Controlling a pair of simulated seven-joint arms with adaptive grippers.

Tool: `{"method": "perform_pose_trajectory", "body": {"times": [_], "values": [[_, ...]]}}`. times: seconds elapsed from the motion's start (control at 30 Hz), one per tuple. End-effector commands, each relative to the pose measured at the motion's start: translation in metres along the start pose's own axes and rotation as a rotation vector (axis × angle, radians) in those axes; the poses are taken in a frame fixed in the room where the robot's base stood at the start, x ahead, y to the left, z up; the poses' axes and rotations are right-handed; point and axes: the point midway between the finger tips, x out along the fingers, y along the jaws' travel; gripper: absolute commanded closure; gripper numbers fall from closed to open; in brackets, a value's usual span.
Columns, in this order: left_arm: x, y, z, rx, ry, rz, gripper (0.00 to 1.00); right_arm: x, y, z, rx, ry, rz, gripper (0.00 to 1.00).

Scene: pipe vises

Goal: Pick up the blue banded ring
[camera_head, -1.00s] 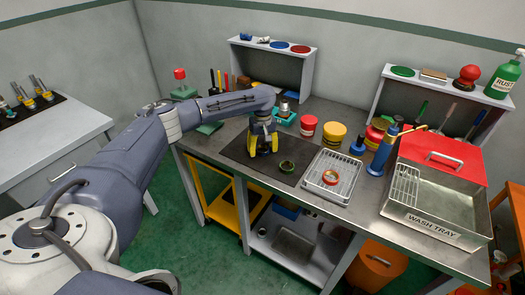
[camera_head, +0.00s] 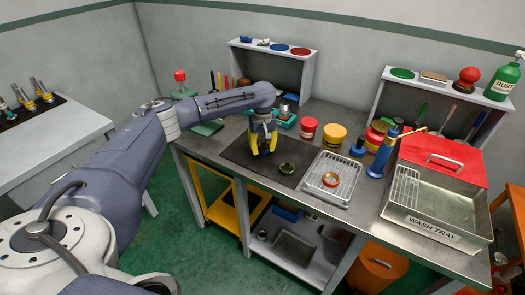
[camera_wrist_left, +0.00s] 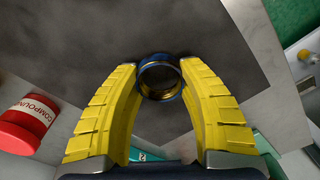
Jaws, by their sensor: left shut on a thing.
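The blue banded ring (camera_wrist_left: 160,78), dark blue outside with a brassy inside, sits between the yellow fingertips in the left wrist view. My left gripper (camera_wrist_left: 160,72) is shut on it. In the head view my left gripper (camera_head: 264,150) points down at the dark mat (camera_head: 235,153). There the ring is hard to make out between the fingers, and any gap to the mat cannot be told. My right gripper is not in view.
A wire rack (camera_head: 347,170) holds a red ring (camera_head: 330,179). Red (camera_head: 306,132) and yellow (camera_head: 334,135) tins stand behind. The wash tray (camera_head: 430,224) is at the right. A small shelf (camera_head: 306,72) stands behind the arm.

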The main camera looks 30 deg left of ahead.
Motion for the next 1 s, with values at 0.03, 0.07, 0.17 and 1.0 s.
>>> {"method": "perform_pose_trajectory", "body": {"times": [0.03,0.07,0.17,1.0], "values": [[-0.009,0.001,-0.001,0.001,0.003,0.003,0.92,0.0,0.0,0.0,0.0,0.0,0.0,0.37],[-0.014,0.001,-0.001,0.001,0.004,0.003,0.92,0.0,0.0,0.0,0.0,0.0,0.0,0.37],[-0.033,0.001,-0.001,0.002,0.004,0.004,0.92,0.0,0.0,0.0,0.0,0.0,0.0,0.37],[-0.177,0.0,0.0,0.001,0.002,0.0,0.92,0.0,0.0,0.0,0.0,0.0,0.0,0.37]]}}
